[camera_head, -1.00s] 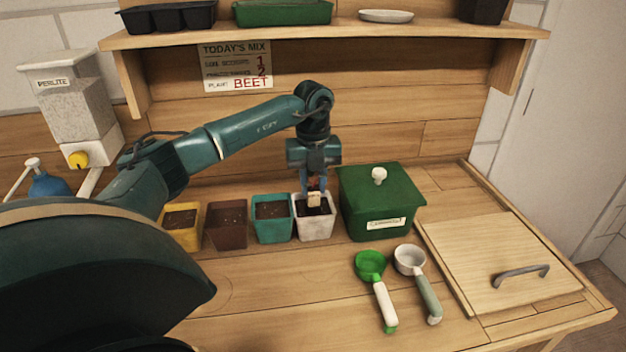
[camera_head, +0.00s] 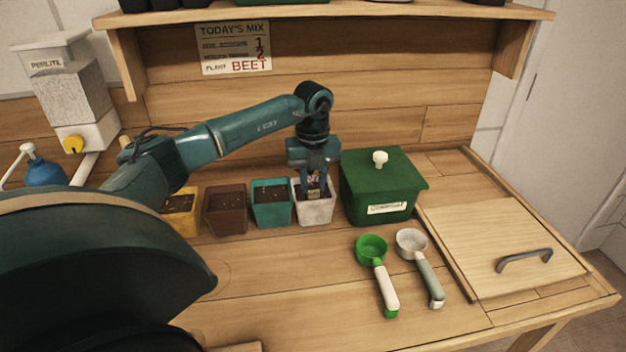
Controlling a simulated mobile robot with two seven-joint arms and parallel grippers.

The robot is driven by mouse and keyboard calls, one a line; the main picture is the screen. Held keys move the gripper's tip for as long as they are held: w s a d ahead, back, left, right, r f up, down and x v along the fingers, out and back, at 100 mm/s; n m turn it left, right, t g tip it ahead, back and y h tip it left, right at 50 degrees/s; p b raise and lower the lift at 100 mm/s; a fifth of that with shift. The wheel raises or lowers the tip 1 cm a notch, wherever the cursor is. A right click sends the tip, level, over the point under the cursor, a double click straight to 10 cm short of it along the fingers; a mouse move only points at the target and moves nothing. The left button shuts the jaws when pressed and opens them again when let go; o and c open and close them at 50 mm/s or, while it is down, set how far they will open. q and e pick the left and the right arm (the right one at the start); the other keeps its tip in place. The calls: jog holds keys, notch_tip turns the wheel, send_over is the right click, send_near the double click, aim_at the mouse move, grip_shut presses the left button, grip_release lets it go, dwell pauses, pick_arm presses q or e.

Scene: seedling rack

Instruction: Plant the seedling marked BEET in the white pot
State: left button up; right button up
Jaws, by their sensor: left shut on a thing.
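The white pot (camera_head: 314,212) stands on the bench, with dark soil in it. It is between the teal pot and the green box. My left gripper (camera_head: 314,190) points down into the white pot's mouth. It is shut on the seedling (camera_head: 313,186), of which only a small pale, marked piece shows between the fingers. I cannot read its marking, and its lower part is hidden at the soil. A sign on the back wall (camera_head: 234,49) reads "TODAY'S MIX" and "BEET". My right gripper is not in view.
A teal pot (camera_head: 271,212), a brown pot (camera_head: 226,215) and a yellow pot (camera_head: 181,222) stand left of the white pot. The lidded green box (camera_head: 382,205) is close on its right. A green scoop (camera_head: 378,270) and a grey scoop (camera_head: 421,265) lie in front.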

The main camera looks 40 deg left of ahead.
pick_arm(q)
jog(key=o, duration=1)
jog(key=shift+o, duration=0.2)
jog(key=shift+r+p, duration=0.5)
jog(key=shift+r, duration=0.05)
jog(key=shift+r+p, duration=0.35)
jog(key=shift+r, duration=0.05)
notch_tip(320, 180, up, 2)
jog(key=shift+r+p, duration=0.1)
jog(key=shift+p, duration=0.8)
notch_tip(320, 180, up, 2)
jog(key=shift+r+p, duration=0.25)
jog(key=shift+p, duration=0.9)
notch_tip(320, 180, up, 2)
jog(key=shift+r+p, duration=0.2)
jog(key=shift+p, duration=0.8)
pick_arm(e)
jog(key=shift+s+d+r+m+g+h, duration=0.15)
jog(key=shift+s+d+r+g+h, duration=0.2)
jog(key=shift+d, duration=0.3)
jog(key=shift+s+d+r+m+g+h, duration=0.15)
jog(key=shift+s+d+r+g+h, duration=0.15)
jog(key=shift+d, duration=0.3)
